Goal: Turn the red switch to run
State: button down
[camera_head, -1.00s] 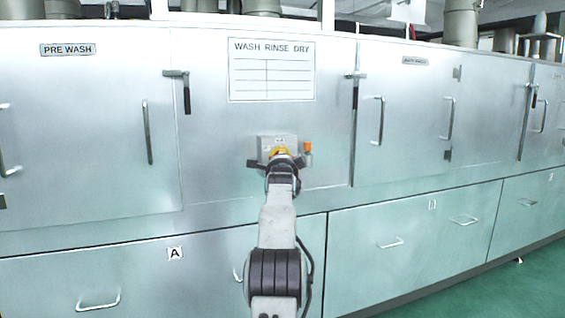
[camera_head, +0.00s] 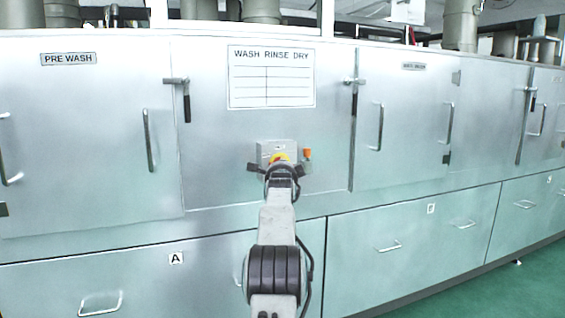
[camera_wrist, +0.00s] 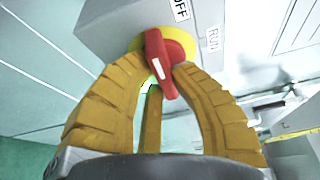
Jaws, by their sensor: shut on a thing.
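The red switch (camera_wrist: 163,62) has a red handle with a white mark, on a round yellow plate (camera_wrist: 190,40) on a grey box (camera_wrist: 115,30). The box (camera_head: 264,149) also shows in the head view, on the metal front. Labels OFF (camera_wrist: 180,9) and RUN (camera_wrist: 212,40) stand on the box beside the plate. The handle slants in the wrist picture; I cannot tell for sure which label it points to. My gripper (camera_wrist: 158,70) has its yellow-brown fingers shut on the handle, one on each side. In the head view my gripper (camera_head: 279,161) hides most of the switch.
A small orange-topped fitting (camera_head: 308,154) sits just right of the box. Door handles (camera_head: 186,100) and a WASH RINSE DRY sign (camera_head: 271,77) are on the panels around. Drawers (camera_head: 400,235) line the lower front. Green floor is free at the right (camera_head: 500,290).

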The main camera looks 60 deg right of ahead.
jog(key=m+p, duration=0.2)
jog(key=p, duration=0.1)
jog(key=shift+w+r+g+y, duration=0.1)
jog(key=shift+r+g+y, duration=0.2)
jog(key=shift+r+y, duration=0.1)
jog(key=shift+a+f+m+p, duration=0.1)
jog(key=shift+f+m+p, duration=0.05)
jog(key=shift+m+p, duration=0.55)
jog(key=shift+w, duration=0.1)
jog(key=c, duration=1.4)
grip_release()
jog(key=shift+w+f, duration=0.1)
jog(key=o, duration=0.3)
jog(key=shift+o, duration=0.2)
jog(key=v, duration=1.2)
